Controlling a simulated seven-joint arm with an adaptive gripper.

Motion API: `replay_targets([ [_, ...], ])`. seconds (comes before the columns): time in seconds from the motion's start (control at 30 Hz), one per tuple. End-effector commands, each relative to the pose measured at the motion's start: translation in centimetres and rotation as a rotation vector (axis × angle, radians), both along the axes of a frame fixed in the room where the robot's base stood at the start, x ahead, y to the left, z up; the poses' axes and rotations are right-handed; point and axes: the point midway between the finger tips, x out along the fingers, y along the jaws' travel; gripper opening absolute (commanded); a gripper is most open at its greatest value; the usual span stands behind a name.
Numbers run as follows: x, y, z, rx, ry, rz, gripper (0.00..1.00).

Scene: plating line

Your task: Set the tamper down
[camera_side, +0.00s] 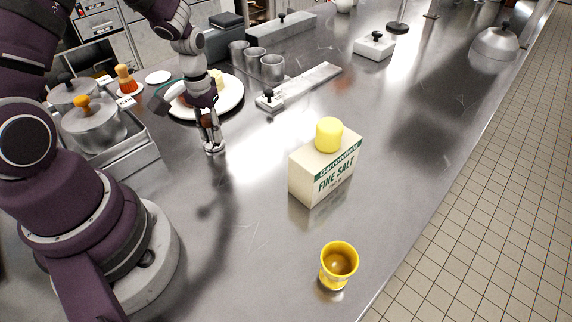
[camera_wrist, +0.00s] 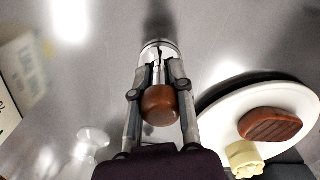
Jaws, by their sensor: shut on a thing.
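My gripper (camera_side: 208,138) is shut on the tamper (camera_side: 214,149), low over the steel counter (camera_side: 245,235) in front of the white plate. In the wrist view the tamper has a round brown handle (camera_wrist: 160,105) and a metal base (camera_wrist: 158,48) beyond it. The two fingers of my gripper (camera_wrist: 158,72) stand on either side of its metal stem. The tamper looks about upright. Its base is at or just above the counter; I cannot tell whether it touches.
The white plate (camera_wrist: 214,114) with a grilled brown piece (camera_wrist: 270,125) and a pale yellow piece (camera_wrist: 244,158) is close by. A salt box (camera_side: 322,178) carries a yellow cylinder (camera_side: 329,134). A yellow cup (camera_side: 339,264) stands near the front edge. Counter between gripper and box is clear.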

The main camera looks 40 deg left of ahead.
Motion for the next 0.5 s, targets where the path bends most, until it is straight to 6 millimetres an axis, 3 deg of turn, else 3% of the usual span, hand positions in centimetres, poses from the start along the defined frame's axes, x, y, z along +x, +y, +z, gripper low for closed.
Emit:
replay_targets([
  [0.27, 0.01, 0.00, -0.24, 0.000, 0.000, 0.000, 0.00],
  [0.3, 0.03, 0.00, -0.20, 0.000, -0.001, 0.000, 0.24],
  [0.47, 0.02, 0.00, -0.17, 0.000, 0.000, 0.000, 0.45],
  [0.5, 0.02, 0.00, -0.17, 0.000, 0.000, 0.000, 0.45],
])
